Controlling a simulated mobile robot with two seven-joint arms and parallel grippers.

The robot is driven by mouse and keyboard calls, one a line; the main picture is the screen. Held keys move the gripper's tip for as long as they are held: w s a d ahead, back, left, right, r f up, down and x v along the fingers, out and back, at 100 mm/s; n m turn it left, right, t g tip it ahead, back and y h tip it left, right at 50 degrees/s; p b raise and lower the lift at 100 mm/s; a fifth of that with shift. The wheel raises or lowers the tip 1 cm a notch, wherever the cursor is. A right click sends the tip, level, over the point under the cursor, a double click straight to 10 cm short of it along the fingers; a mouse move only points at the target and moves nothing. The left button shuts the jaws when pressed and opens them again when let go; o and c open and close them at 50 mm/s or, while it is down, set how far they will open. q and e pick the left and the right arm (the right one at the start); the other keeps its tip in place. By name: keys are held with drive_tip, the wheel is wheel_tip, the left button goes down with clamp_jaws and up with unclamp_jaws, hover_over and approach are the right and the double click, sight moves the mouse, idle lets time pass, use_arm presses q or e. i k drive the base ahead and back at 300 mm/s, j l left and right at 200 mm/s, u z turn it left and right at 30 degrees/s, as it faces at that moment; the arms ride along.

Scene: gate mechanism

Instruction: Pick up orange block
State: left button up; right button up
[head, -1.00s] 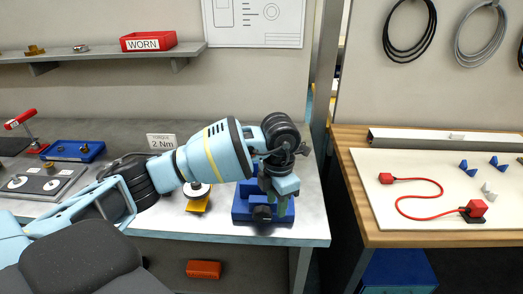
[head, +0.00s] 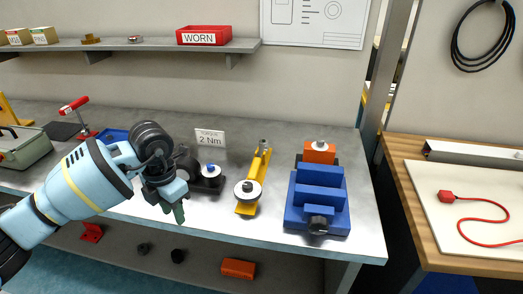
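An orange block (head: 319,153) with a pale round knob on top sits at the back of a blue vise-like fixture (head: 318,197) on the grey bench. A second orange block (head: 238,268) lies on the shelf below the bench top. My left gripper (head: 177,214) points down near the bench's front edge, well left of the blue fixture and apart from both orange blocks. Its fingertips are small and seen edge-on, so I cannot tell whether they are open or shut. I see no object between them. My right gripper is not in view.
A yellow fixture with a round disc (head: 247,190) stands between my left gripper and the blue fixture. A black fixture (head: 207,181) stands behind the gripper. A wooden table (head: 421,225) with a red cable (head: 480,215) is at right, beyond a gap.

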sight(327, 158)
drive_tip(key=j+u, duration=0.1)
drive_tip(key=u, duration=0.35)
drive_tip(key=i+j+u, duration=0.1)
drive_tip(key=u, duration=0.35)
drive_tip(key=i+u, duration=0.1)
drive_tip(key=u, duration=0.4)
drive_tip(key=i+j+z, duration=0.1)
drive_tip(key=i+z, duration=0.25)
drive_tip(key=i+j+z, duration=0.15)
drive_tip(key=i+z, duration=0.35)
drive_tip(key=z, duration=0.25)
drive_tip(key=i+z, duration=0.15)
drive_tip(key=z, duration=0.35)
drive_tip(key=i+z, duration=0.2)
drive_tip(key=z, duration=0.65)
drive_tip(key=i+j+z, duration=0.1)
drive_tip(key=z, duration=0.25)
drive_tip(key=j+z, duration=0.1)
drive_tip(key=z, duration=0.3)
drive_tip(key=i+j+z, duration=0.1)
drive_tip(key=z, duration=0.3)
